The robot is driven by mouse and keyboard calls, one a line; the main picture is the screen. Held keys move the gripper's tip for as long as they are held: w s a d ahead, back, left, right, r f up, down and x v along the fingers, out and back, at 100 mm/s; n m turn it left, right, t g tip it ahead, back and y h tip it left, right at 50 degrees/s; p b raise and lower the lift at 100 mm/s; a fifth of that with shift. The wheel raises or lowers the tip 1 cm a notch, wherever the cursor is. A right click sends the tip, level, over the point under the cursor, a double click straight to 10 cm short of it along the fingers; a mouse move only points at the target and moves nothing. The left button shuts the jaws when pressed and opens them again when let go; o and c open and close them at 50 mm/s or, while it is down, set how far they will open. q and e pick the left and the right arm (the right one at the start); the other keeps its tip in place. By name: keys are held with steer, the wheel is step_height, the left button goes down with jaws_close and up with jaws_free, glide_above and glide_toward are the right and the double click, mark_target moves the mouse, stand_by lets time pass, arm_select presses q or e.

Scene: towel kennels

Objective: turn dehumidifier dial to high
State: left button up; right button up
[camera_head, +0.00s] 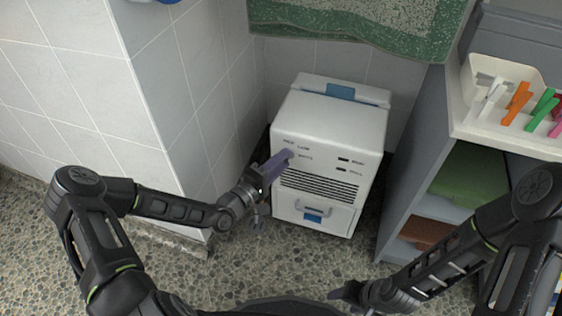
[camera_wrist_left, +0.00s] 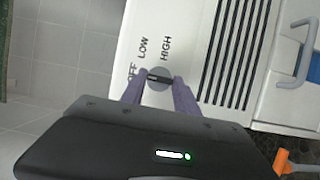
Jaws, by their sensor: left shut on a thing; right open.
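The white dehumidifier (camera_head: 325,125) stands on the floor between the tiled wall and the shelf. Its front has a row of vents and a lower drawer with a blue tab. My left gripper (camera_head: 288,155) is at the upper left of the front face. In the left wrist view its purple fingers (camera_wrist_left: 160,88) are shut on the round grey dial (camera_wrist_left: 159,72), one on each side. Labels OFF, LOW and HIGH show around the dial; its exact pointer setting is hard to read. My right gripper (camera_head: 345,292) is open and empty, low near the front, away from the dehumidifier.
A grey shelf unit (camera_head: 415,165) stands to the right, with a white tray (camera_head: 470,75) of coloured clips on top and a green folded towel (camera_head: 470,175) inside. A green towel (camera_head: 360,22) hangs above the dehumidifier.

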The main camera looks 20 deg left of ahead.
arm_select(q)
jaws_close()
steer(key=shift+r+m, duration=0.1)
steer(key=shift+m, duration=0.2)
steer(key=m+g+y+p, duration=0.1)
steer(key=m+y+p, duration=0.1)
steer(key=m, duration=0.2)
steer(key=m+y+p, duration=0.1)
steer(key=m+y, duration=0.1)
steer(key=m, duration=0.2)
steer(key=d+m+g+y+p, duration=0.1)
steer(key=m+y+p, duration=0.1)
steer(key=m, duration=0.2)
steer(key=shift+r+m+g+y+p, duration=0.3)
steer(key=shift+r+m+y, duration=0.05)
steer(key=shift+m+y, duration=0.05)
steer(key=shift+a, duration=0.1)
stand_by(0.4)
